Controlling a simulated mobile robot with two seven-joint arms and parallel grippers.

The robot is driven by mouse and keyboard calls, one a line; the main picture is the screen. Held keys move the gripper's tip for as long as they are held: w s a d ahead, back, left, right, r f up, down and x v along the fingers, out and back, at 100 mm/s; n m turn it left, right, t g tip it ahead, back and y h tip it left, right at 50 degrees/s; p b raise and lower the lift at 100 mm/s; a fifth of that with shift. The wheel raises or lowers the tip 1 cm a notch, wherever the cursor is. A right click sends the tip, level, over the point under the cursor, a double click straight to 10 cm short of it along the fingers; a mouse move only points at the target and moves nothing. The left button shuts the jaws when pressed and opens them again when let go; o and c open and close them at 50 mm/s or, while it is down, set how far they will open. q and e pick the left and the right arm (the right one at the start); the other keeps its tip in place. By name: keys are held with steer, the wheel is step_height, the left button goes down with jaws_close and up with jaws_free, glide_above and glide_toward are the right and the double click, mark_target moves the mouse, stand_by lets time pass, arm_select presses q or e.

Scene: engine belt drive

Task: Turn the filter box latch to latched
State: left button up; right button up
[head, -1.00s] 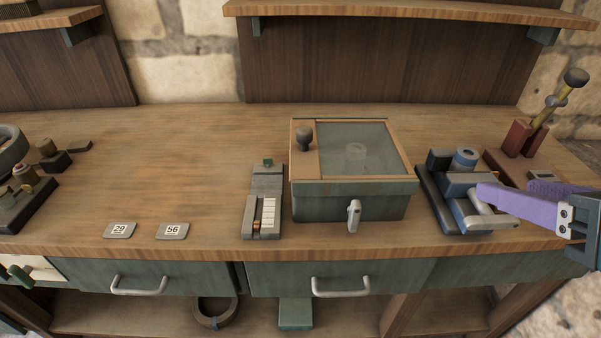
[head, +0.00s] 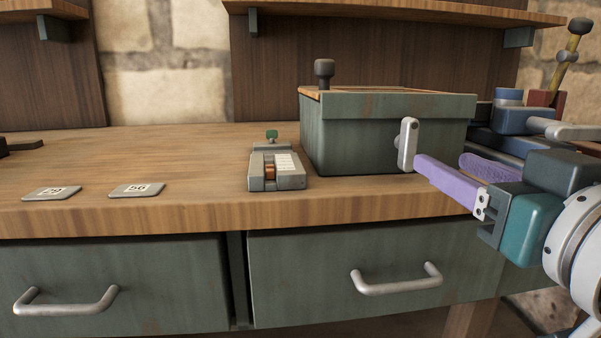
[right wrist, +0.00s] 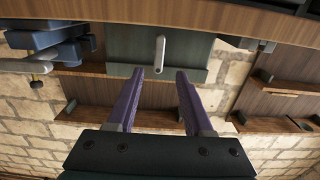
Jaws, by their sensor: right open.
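The filter box (head: 360,135) is a grey-green box with a wooden-framed lid and a dark knob, standing on the workbench. Its latch (head: 408,143) is a light grey lever on the front face, upright and slightly tilted in the head view. The latch also shows in the right wrist view (right wrist: 159,53), on the box front (right wrist: 125,50), ahead of the fingers. My right gripper (head: 445,168) has purple fingers and is open, with its fingertips close to the latch. My left gripper is not in view.
A small grey device with a green knob (head: 277,170) stands left of the box. Two number plates (head: 52,193) (head: 137,190) lie further left. A blue-grey vise-like device (head: 525,120) stands right of the box. Drawers with handles (head: 396,282) are below the bench edge.

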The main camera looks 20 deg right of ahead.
mark_target(412, 145)
steer(key=b+x, duration=0.1)
steer(key=x, duration=0.8)
steer(key=shift+w+d, duration=0.1)
steer(key=shift+w, duration=0.25)
jaws_close()
